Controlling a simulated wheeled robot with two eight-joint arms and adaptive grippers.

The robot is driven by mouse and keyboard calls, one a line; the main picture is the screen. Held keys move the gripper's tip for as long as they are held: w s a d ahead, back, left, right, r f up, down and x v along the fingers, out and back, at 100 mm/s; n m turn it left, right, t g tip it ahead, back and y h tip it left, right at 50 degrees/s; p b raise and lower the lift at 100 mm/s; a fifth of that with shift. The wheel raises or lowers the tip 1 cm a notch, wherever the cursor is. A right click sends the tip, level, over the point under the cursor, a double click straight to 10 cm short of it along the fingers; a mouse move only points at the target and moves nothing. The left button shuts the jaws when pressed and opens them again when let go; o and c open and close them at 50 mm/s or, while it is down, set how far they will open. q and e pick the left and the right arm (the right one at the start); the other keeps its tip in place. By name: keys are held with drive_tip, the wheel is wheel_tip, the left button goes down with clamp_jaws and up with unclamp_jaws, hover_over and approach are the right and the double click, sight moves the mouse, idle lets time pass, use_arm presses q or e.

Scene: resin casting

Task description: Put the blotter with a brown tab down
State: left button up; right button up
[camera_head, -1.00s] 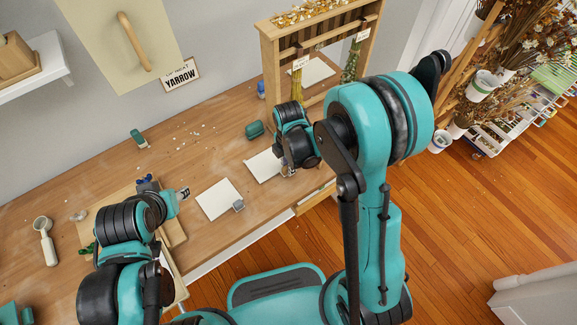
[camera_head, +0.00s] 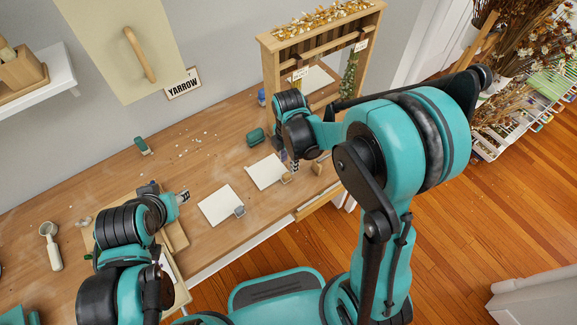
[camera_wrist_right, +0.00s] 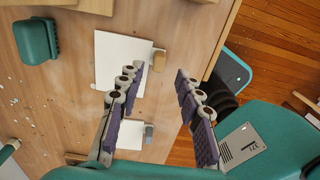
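The white blotter with a brown tab (camera_head: 262,172) lies flat on the wooden bench in the head view. Its brown tab (camera_head: 287,177) is at its right edge. It also shows in the right wrist view (camera_wrist_right: 115,60), with the tab (camera_wrist_right: 158,57) beyond the fingertips. My right gripper (camera_wrist_right: 158,78) is open, with nothing between its fingers; in the head view it is beside the blotter near the tab. A second white blotter (camera_head: 218,205) with a grey tab (camera_head: 239,211) lies to the left. My left gripper (camera_head: 184,196) is over the bench's left part; its finger gap is unclear.
A wooden rack (camera_head: 268,65) with hanging dried flowers stands behind the blotters. A green object (camera_head: 255,137) sits near the rack and a small brown piece (camera_head: 318,168) near the front edge. A white scoop-like tool (camera_head: 51,247) lies far left. The bench's middle is mostly clear.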

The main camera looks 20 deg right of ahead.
drive_tip(key=s+d+r+m+t, duration=0.2)
drive_tip(key=s+r+m, duration=0.3)
drive_tip(key=m, duration=0.6)
drive_tip(key=s+d+r+m+t+p, duration=0.1)
drive_tip(key=s+r+m+t, duration=0.4)
drive_tip(key=r+m, duration=0.5)
drive_tip(key=shift+s+d+r+m, duration=0.25)
drive_tip(key=shift+s+d+m, duration=0.25)
drive_tip(key=shift+s+d, duration=0.2)
wheel_tip(320, 180, down, 3)
drive_tip(key=b, duration=0.2)
drive_tip(key=shift+r+b, duration=0.15)
drive_tip(key=shift+b, duration=0.25)
